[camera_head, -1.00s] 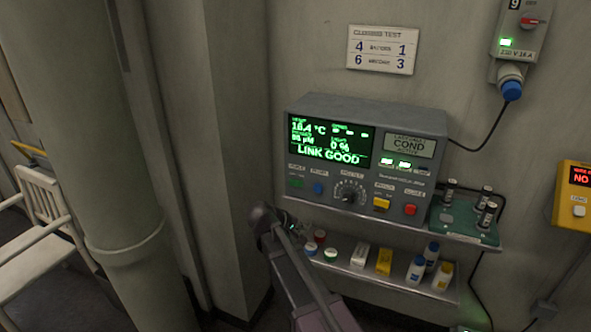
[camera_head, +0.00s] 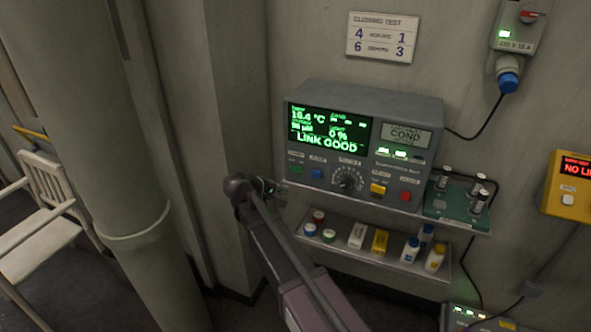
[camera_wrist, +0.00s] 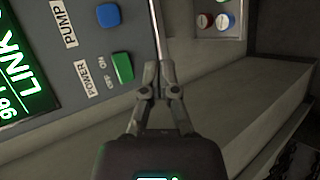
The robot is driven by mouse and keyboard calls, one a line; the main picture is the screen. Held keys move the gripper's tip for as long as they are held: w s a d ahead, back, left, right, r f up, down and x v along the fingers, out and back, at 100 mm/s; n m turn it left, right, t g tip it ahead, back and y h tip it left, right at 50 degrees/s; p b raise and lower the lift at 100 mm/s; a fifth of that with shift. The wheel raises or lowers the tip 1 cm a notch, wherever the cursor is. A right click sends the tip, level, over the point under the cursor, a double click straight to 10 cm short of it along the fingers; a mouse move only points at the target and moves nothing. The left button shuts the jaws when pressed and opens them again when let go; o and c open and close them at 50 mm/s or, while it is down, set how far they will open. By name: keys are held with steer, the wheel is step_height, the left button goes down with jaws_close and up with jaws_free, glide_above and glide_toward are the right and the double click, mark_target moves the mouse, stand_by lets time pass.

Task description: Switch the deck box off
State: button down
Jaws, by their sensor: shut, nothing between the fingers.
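The deck box (camera_head: 428,112) is a grey unit with a lit green screen reading LINK GOOD, on a shelf against the wall. Its green POWER switch (camera_wrist: 122,67) shows in the wrist view, left of my fingers, with ON and OFF marked beside it. The blue PUMP button (camera_wrist: 108,15) is farther up in that view. My gripper (camera_wrist: 158,72) is shut and empty, beside the box's edge and apart from the switch. In the head view, my gripper (camera_head: 270,188) is at the box's lower left corner, with its fingers small and partly unclear.
A lower shelf (camera_head: 395,266) holds several small bottles and boxes. A green board with metal cylinders (camera_head: 452,207) stands right of the box. A wall socket with a blue plug (camera_head: 509,82) is at upper right. A thick pipe (camera_head: 95,130) and white chair (camera_head: 45,215) are left.

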mark_target(296, 169)
steer(key=shift+w+d, duration=0.3)
steer(key=shift+w, duration=1.1)
steer(key=shift+w+d, duration=0.3)
steer(key=shift+w, duration=1.15)
steer(key=shift+w+d, duration=0.3)
steer(key=shift+w, duration=1.1)
steer(key=shift+w+d, duration=0.15)
steer(key=shift+w, duration=0.4)
steer(key=shift+s, duration=0.3)
steer(key=shift+s, duration=0.35)
steer(key=s, duration=0.2)
steer(key=s+a, duration=0.1)
steer(key=s, duration=0.1)
steer(key=shift+s+a, duration=0.1)
steer(key=shift+s, duration=0.2)
